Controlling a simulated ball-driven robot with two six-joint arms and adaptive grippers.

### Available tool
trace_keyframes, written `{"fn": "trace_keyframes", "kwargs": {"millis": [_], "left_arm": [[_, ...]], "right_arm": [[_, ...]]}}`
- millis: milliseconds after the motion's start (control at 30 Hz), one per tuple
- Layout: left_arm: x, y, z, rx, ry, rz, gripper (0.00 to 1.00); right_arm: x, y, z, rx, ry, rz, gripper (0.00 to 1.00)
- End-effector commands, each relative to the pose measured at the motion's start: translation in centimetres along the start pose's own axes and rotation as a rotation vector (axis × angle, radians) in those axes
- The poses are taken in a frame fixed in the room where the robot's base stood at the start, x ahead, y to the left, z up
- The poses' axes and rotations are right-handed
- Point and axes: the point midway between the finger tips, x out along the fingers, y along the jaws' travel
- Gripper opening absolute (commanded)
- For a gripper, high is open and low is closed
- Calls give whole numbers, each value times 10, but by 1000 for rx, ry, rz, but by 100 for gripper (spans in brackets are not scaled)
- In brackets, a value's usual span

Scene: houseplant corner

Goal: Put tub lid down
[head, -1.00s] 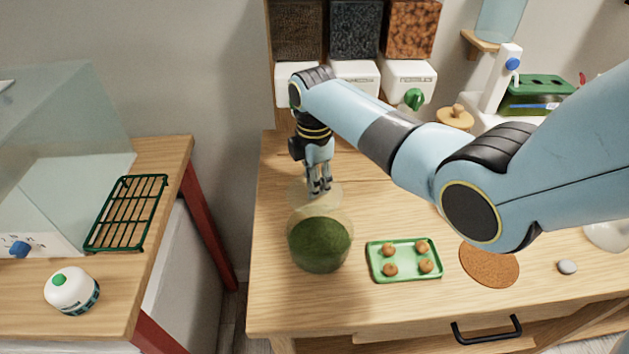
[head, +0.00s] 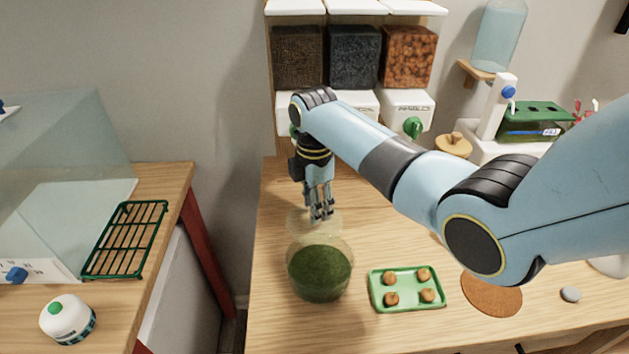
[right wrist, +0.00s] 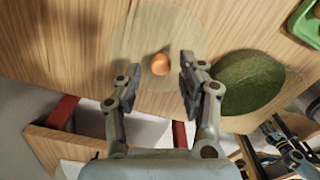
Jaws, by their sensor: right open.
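The tub lid (right wrist: 140,28) is a clear round disc with an orange knob (right wrist: 160,64). In the head view the lid (head: 298,222) shows faintly, apparently flat on the wooden bench just behind the tub. My right gripper (head: 321,214) points down over it. In the right wrist view the right gripper (right wrist: 158,76) is open, with the knob showing between its fingertips; I cannot tell whether they touch it. The clear tub (head: 320,272) of green stuff stands in front of the lid; it also shows in the wrist view (right wrist: 247,84).
A green tray (head: 407,301) of small brown pieces and a cork mat (head: 491,296) lie right of the tub. Dispensers (head: 354,55) stand behind. Bench beside the lid is bare.

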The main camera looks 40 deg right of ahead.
Motion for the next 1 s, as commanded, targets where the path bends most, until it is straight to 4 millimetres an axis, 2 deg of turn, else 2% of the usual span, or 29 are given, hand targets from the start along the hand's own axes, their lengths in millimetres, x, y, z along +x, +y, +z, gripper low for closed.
{"fn": "trace_keyframes", "kwargs": {"millis": [200,433,600,1000], "left_arm": [[-3,0,-1,0,0,0,40],[-2,0,0,0,0,0,40],[-1,0,0,0,0,0,40],[-2,0,0,0,-1,0,40]], "right_arm": [[-52,1,0,-1,0,5,40],[-92,1,0,0,1,3,40],[-103,0,0,0,0,1,40],[-104,0,0,0,0,1,40]]}}
